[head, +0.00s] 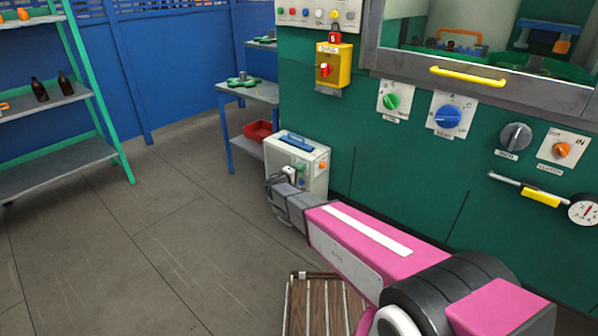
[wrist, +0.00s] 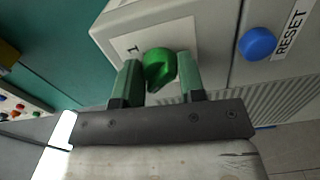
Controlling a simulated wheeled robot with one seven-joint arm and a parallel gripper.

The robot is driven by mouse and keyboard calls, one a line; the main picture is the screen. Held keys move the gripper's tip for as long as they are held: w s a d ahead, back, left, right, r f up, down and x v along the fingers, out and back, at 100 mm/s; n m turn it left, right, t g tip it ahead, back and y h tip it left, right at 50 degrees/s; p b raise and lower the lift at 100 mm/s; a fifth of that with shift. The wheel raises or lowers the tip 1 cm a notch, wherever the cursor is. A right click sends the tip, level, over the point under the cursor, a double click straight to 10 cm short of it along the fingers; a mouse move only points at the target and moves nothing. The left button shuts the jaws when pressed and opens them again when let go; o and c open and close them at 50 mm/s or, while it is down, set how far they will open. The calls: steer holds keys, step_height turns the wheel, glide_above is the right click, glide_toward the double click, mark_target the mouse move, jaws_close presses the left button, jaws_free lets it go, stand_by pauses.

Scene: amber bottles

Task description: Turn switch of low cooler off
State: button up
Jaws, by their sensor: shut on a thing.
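The low cooler (head: 314,180) is a pale box with a blue handle on top, standing on the floor against the green wall in the head view. In the wrist view its pale face (wrist: 207,18) carries a green switch knob (wrist: 159,70) on a white plate with an "I" mark. My gripper (wrist: 160,67) has one green finger on each side of the knob and is shut on it. In the head view my gripper (head: 277,182) is at the cooler's front, and the knob is hard to make out there.
A blue button (wrist: 257,43) labelled RESET sits right of the knob. A wooden slatted crate (head: 325,306) stands on the floor below my arm. A blue-legged table (head: 250,92) with a red tray (head: 258,132) is behind the cooler. The floor at left is clear.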

steer(key=shift+n, duration=0.7)
steer(key=o, duration=0.9)
steer(key=v, duration=1.1)
